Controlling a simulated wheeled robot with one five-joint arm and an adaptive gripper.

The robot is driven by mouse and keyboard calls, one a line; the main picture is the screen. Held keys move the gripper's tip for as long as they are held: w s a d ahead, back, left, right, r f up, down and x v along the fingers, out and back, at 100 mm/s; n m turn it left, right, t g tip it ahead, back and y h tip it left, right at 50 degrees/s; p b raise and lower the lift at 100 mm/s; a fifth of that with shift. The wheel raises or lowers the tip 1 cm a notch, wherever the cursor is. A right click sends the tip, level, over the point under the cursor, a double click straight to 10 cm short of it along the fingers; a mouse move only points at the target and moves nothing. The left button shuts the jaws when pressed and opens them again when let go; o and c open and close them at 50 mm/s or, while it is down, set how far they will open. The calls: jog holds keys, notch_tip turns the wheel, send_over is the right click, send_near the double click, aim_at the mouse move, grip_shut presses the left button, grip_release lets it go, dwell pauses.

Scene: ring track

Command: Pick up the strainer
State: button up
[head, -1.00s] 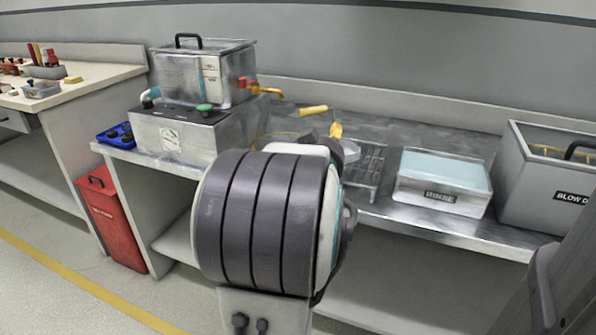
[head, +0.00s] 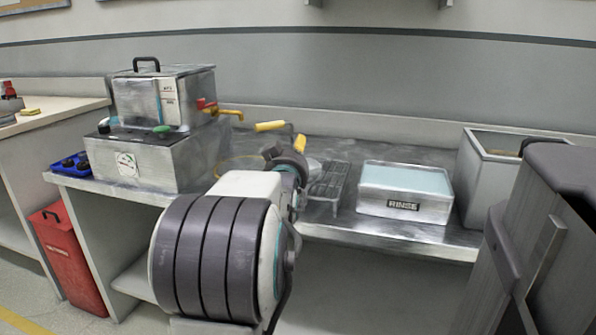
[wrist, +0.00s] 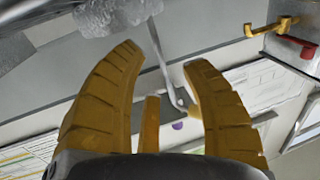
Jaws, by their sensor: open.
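In the wrist view, a grey, mesh-like bowl that looks like the strainer (wrist: 112,15) is cut off by the top edge. A thin pale rod, apparently its handle, runs down from it between my fingers and ends in a bend. In the head view, my gripper (head: 285,134) is over the metal bench. A pale round shape, likely the strainer (head: 314,168), shows only in part behind my arm.
The metal bench (head: 340,222) holds a wire rack (head: 331,181), a rinse tray (head: 405,190) and a grey bin (head: 474,180) on the right. A steel tank (head: 135,100) with a yellow tap (head: 230,113) stands on the left. A red bin (head: 70,262) is on the floor.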

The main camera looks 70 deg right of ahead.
jog(key=shift+f+b+x, duration=0.2)
jog(key=shift+b+x, duration=0.8)
jog(key=shift+x, duration=0.1)
jog(key=shift+w+d+r+b, duration=0.1)
jog(key=shift+d+r+b, duration=0.1)
jog(key=shift+d+b, duration=0.15)
grip_shut()
jog(key=shift+r, duration=0.1)
